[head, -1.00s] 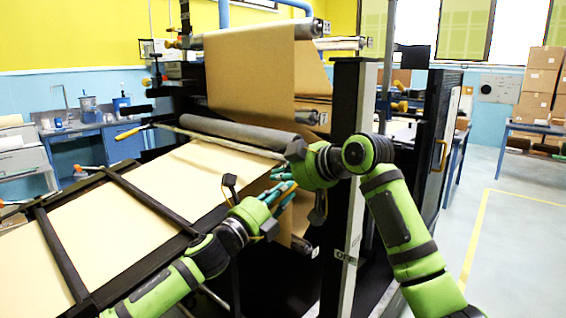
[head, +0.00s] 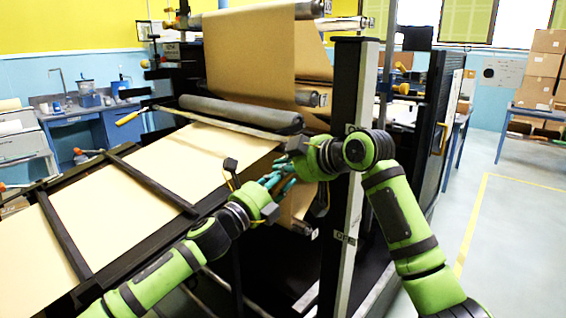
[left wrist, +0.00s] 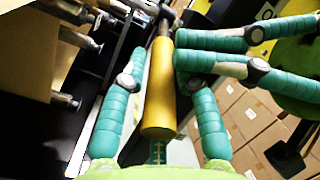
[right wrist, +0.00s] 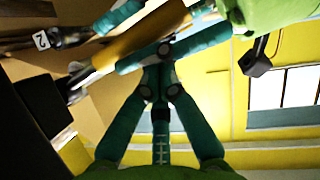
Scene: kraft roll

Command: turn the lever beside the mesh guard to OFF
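The lever's yellow handle (left wrist: 158,95) lies between the teal fingers of my left gripper (left wrist: 160,58) in the left wrist view. A small gap shows on its left side, so the fingers look open around it. My right gripper (right wrist: 160,68) has its fingers drawn together. In the left wrist view its fingertips meet the handle's right side. The handle also shows in the right wrist view (right wrist: 145,32). In the head view the left gripper (head: 277,180) and right gripper (head: 288,164) meet and hide the lever. An OFF label (head: 344,238) is on the post.
The black-and-grey post (head: 348,200) stands close beside both grippers. The kraft web (head: 190,160) and dark roller (head: 240,112) lie to the left. A dark panel (head: 438,130) stands behind my right arm. Open floor (head: 510,240) is on the right.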

